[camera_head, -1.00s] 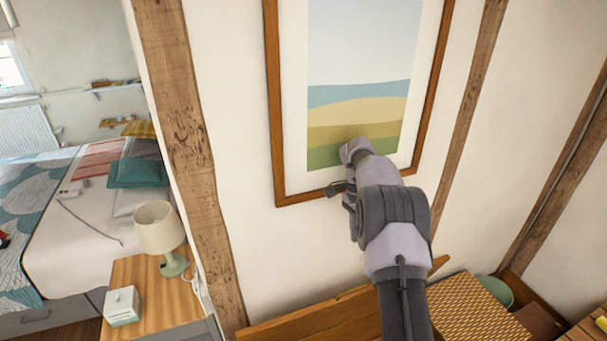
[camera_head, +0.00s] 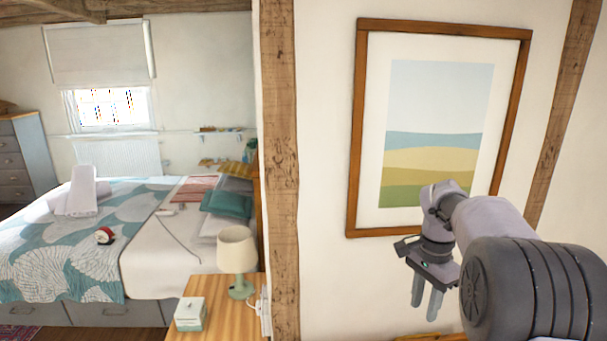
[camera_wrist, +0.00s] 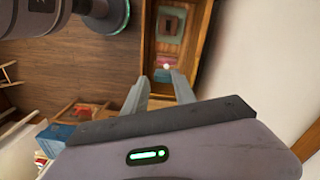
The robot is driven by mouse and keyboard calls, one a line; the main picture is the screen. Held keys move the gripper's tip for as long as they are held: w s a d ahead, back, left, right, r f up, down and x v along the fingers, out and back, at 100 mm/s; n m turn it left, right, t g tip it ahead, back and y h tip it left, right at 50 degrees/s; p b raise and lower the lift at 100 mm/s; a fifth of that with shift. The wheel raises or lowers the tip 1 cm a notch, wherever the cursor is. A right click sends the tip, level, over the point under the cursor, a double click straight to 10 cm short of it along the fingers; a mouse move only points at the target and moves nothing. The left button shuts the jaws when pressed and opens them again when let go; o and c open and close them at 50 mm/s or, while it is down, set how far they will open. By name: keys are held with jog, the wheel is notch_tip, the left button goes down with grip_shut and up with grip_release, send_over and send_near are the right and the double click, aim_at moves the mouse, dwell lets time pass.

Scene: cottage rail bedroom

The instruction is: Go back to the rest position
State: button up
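My gripper (camera_head: 427,300) hangs at the lower right of the head view, in front of the white wall and below the framed landscape picture (camera_head: 437,150). Its two fingers point down. In the wrist view my gripper (camera_wrist: 160,88) shows two grey fingers spread apart with nothing between them. The wooden floor (camera_wrist: 80,62) lies well below them. The fingers touch nothing that I can see.
A bedside table (camera_head: 240,318) carries a lamp (camera_head: 238,250) and a small box (camera_head: 191,313). A bed (camera_head: 150,262) stands at the left. A wooden post (camera_head: 280,150) divides the wall. In the wrist view, a wooden case (camera_wrist: 195,20) with colored items lies below.

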jog(key=s+a+r+n+t+b, duration=0.3)
jog(key=s+a+n+b, duration=0.15)
jog(key=s+a, duration=0.5)
jog(key=s+a+f+n+t+y+b, duration=0.1)
jog(key=s+a+f+n+b, duration=0.1)
jog(key=s, duration=0.8)
jog(key=s+a+f+n+t+y+b, duration=0.1)
jog(key=s+a+f+b, duration=0.4)
jog(key=s, duration=0.5)
jog(key=shift+f+n+t, duration=0.6)
jog(key=shift+f+n, duration=0.05)
jog(key=shift+n, duration=0.1)
